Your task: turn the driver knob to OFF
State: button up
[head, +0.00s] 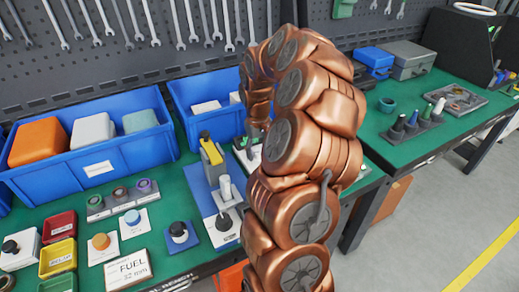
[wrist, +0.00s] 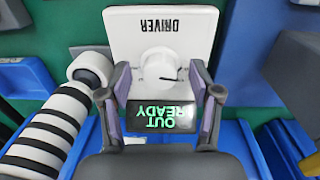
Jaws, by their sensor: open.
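The white driver panel (wrist: 125,35) fills the upper middle of the wrist view, with its DRIVER label upside down. The driver knob (wrist: 158,65) is a round white knob with a small dark mark pointing right in the picture. Below it a dark display (wrist: 160,115) shows green text, upside down, reading READY and OUT. My gripper (wrist: 160,76) is open, one finger on each side of the knob, with gaps visible. I cannot tell its height over the knob. In the head view my copper arm hides my gripper and most of that spot.
A black-and-white striped cylinder (wrist: 45,130) lies close on the left in the wrist view. In the head view, blue bins (head: 95,165) stand at the back, and small knob panels and a FUEL sign (head: 128,270) are on the green bench at left front.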

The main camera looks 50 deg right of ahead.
jog(key=shift+f, duration=0.15)
jog(key=c, duration=1.1)
jog(key=shift+c, duration=0.2)
